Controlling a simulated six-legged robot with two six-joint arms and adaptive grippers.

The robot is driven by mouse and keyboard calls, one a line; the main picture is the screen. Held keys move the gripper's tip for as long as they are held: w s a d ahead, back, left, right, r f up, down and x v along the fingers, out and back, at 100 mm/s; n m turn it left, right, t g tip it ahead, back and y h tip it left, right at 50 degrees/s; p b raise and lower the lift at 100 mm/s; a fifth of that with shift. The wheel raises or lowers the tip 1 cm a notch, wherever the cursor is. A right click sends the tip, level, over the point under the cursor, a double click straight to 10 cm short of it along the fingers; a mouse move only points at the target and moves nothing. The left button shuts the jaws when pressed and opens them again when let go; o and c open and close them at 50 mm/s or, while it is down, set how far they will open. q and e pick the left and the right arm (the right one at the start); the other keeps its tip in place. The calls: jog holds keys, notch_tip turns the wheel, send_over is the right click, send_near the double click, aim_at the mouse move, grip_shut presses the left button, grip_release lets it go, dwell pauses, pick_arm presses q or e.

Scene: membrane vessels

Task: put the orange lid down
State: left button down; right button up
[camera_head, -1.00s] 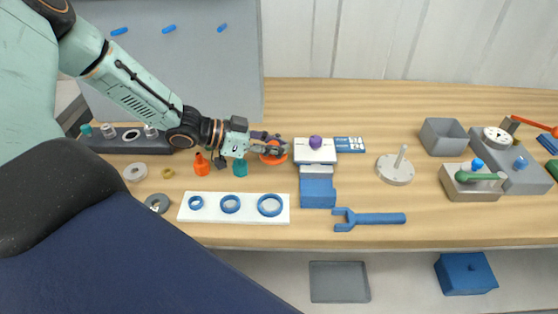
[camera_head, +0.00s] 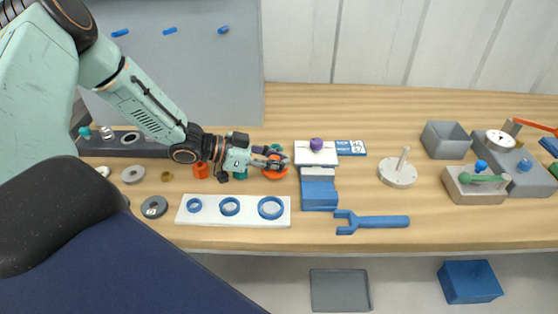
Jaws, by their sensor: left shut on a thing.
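The orange lid (camera_head: 275,173) is a small round orange piece at the tip of my left gripper (camera_head: 272,162), just left of the white block with the purple knob. The gripper is shut on it, and its fingers cover part of the lid. I cannot tell whether the lid touches the table or hangs just above it. My right gripper is not in view.
A white plate with blue rings (camera_head: 250,211) lies in front of the lid. A white block with a purple knob (camera_head: 305,153) stands to the right. An orange bottle-like part (camera_head: 201,170) and a teal part (camera_head: 242,172) stand left. Bare wood lies behind.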

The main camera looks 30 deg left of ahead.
pick_arm(q)
jog(key=shift+s+f, duration=0.2)
jog(key=shift+f, duration=0.2)
jog(key=c, duration=1.7)
grip_release()
jog(key=shift+s+d, duration=0.1)
jog(key=o, duration=0.5)
jog(key=shift+o, duration=0.3)
